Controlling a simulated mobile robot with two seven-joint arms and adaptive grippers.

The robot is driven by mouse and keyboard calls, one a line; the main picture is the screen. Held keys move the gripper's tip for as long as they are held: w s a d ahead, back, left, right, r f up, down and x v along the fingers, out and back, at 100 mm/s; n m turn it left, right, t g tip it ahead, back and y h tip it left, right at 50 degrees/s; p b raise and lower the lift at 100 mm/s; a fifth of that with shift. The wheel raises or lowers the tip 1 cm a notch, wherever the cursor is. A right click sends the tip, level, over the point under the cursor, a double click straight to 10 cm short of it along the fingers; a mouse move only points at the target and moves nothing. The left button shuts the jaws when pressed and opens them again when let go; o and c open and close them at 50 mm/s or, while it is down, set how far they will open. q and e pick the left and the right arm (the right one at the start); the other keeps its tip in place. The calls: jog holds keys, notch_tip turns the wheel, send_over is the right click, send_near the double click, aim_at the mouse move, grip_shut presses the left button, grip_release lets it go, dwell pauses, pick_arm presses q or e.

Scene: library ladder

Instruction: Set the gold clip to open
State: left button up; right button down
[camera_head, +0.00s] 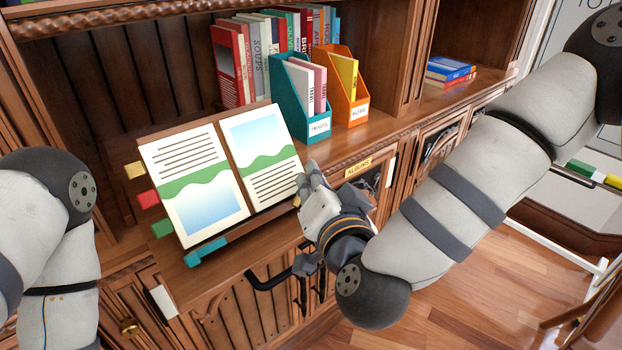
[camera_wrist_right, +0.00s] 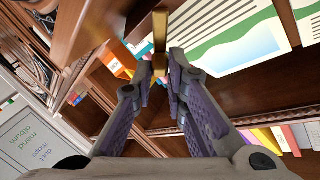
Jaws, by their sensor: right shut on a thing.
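An open book (camera_head: 220,172) with green and blue pictures leans on a wooden stand. The gold clip (camera_wrist_right: 160,38) shows in the right wrist view as a narrow gold bar running up from between the fingertips. My right gripper (camera_head: 306,182) is at the book's right lower edge and hides most of the clip in the head view. In the right wrist view the fingers (camera_wrist_right: 165,77) are closed in on the clip's near end. A teal clip (camera_head: 206,252) sits at the book's lower left. My left arm shows at the left edge, but its gripper is out of view.
Yellow, red (camera_head: 148,199) and green tabs stick out left of the book. Teal (camera_head: 314,126) and orange (camera_head: 350,111) file boxes stand behind it on the shelf. A black handle (camera_head: 268,280) juts out below my right gripper. Blue books (camera_head: 449,70) lie at the right.

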jog(key=m+h, duration=0.1)
jog(key=m+g, duration=0.1)
jog(key=m, duration=0.1)
jog(key=d+f+m+h, duration=0.1)
jog(key=m, duration=0.1)
jog(key=shift+s+g+h, duration=0.1)
jog(key=shift+g+h, duration=0.2)
jog(key=shift+s+d+f+m+g+h, duration=0.1)
jog(key=shift+f+m+g+h, duration=0.25)
jog(key=shift+m, duration=0.5)
jog(key=shift+s+d+f+m+g+h, duration=0.15)
jog(key=shift+m+g, duration=0.4)
jog(key=shift+m, duration=0.3)
jog(key=c, duration=1.6)
grip_release()
jog(key=shift+s+r, duration=0.15)
jog(key=v, duration=1.1)
jog(key=shift+s, duration=0.2)
